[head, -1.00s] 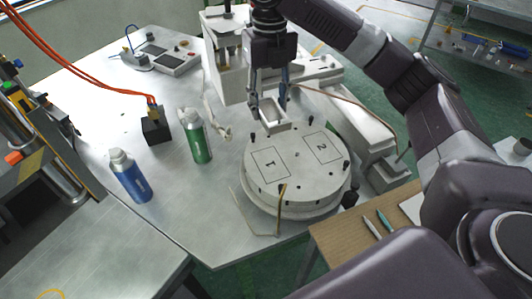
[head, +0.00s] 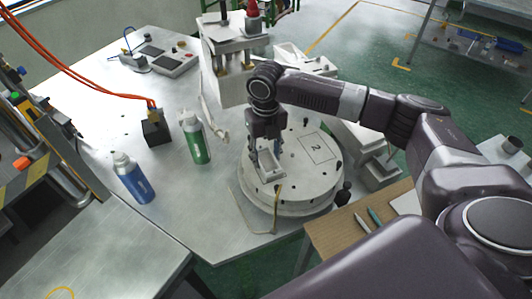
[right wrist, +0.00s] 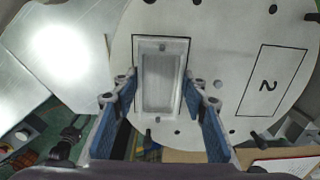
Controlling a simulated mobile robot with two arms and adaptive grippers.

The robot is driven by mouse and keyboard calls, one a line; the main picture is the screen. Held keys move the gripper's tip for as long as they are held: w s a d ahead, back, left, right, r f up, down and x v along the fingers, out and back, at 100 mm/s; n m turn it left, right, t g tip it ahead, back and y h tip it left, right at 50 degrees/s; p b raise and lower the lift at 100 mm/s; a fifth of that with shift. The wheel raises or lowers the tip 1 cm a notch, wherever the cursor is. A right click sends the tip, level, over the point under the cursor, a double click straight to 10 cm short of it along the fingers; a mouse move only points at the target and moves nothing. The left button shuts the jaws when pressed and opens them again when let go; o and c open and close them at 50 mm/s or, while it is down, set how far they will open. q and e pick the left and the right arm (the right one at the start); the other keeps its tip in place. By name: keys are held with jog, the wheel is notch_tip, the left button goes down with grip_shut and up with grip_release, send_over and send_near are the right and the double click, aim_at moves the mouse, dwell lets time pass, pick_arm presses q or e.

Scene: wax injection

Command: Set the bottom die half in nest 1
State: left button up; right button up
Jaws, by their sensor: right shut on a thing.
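The bottom die half (head: 271,165) is a pale open rectangular tray. My right gripper (head: 267,150) is shut on it by its long sides, and the blue finger pads show in the right wrist view (right wrist: 165,112). The die half (right wrist: 160,85) lies over the outlined nest 1 on the round turntable (head: 298,193), inside or just above the black outline; I cannot tell whether it touches the plate. It hides the number 1. Nest 2 (head: 318,149) is empty, with its outline and number visible. My left gripper is not in view.
A green bottle (head: 195,140) and a blue bottle (head: 133,178) stand left of the turntable. A black block (head: 156,130) with orange cables is behind them. The wax press (head: 228,75) stands behind the turntable. Pens lie on the wooden side table (head: 335,232).

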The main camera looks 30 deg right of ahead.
aim_at(266, 160)
jog(key=o, duration=1.4)
jog(key=shift+f, duration=0.1)
jog(key=shift+r+b, duration=0.35)
jog(key=shift+r, duration=0.2)
notch_tip(266, 160, up, 11)
jog(key=b, duration=0.3)
jog(key=shift+r, duration=0.1)
